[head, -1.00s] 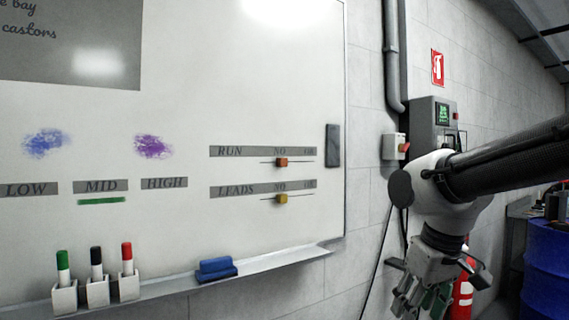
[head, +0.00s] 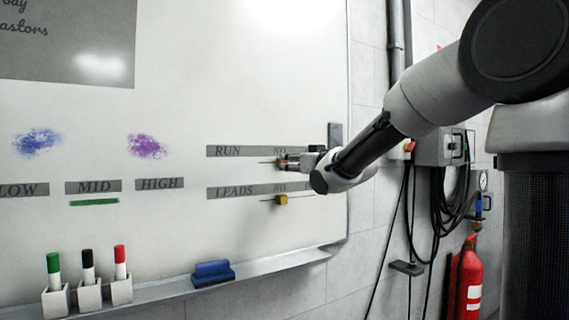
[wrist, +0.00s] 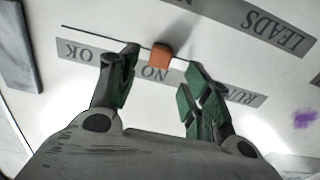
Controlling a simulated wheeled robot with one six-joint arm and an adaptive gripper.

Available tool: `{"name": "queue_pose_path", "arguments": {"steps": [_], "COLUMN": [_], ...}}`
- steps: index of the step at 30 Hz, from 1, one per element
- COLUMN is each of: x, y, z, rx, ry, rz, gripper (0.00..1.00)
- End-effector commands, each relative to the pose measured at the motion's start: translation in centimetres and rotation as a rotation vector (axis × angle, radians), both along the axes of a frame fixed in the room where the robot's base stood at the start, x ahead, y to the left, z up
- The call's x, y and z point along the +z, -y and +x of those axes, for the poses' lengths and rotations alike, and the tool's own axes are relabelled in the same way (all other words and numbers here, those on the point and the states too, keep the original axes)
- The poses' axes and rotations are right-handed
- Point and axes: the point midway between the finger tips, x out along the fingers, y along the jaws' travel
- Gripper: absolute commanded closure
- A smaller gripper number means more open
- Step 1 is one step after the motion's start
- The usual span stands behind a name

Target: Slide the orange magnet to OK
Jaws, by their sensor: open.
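The orange magnet (wrist: 160,55) sits on a thin line beside the NO mark of the RUN strip (wrist: 210,84) in the wrist view. The OK mark (wrist: 80,51) is on the same strip, to the left in that upside-down view. My gripper (wrist: 160,67) is open, with one finger on each side of the magnet and gaps showing. In the head view my gripper (head: 290,161) is at the whiteboard and partly covers the magnet (head: 281,163). The OK end of the RUN strip is hidden there behind my gripper.
A yellow magnet (head: 281,200) is on the LEADS line just below my gripper. A dark eraser-like block (head: 335,136) is at the board's right edge. The tray (head: 275,266) below holds a blue eraser (head: 213,273) and markers in cups.

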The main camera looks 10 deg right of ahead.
Motion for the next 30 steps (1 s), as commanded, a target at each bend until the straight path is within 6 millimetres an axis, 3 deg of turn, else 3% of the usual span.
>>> {"name": "queue_pose_path", "arguments": {"steps": [9, 20, 28, 30], "x": [-0.1, -0.1, -0.1, -0.1], "y": [-1.6, -1.8, -1.8, -1.8], "z": [4.7, 5.5, 5.5, 5.5], "rx": [0.000, -0.001, -0.001, -0.001], "ry": [-0.002, -0.003, -0.003, -0.003], "rz": [-0.001, -0.002, -0.002, -0.002], "gripper": [0.52, 0.52, 0.97, 1.00]}}
